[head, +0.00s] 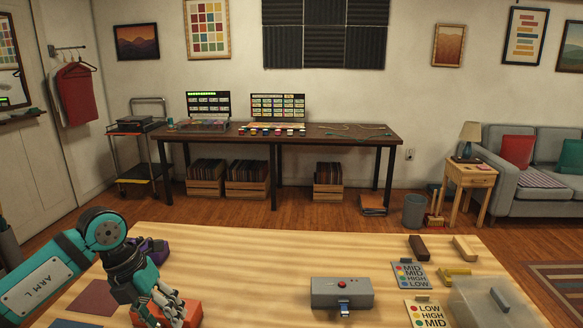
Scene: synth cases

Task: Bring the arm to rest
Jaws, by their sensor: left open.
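My left arm (52,280), teal and white and marked "ARM L", comes in from the left over the wooden table (260,262). My left gripper (168,312) points down at the table's front left, with its jaws open. An orange-red block (192,315) is right by the fingers and partly hidden by them. I cannot tell whether they touch. Nothing shows held between the fingers. My right arm and gripper are not in view.
Cards (411,276), small blocks (418,248) and a translucent cover (495,308) are right. The table's middle back is clear.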

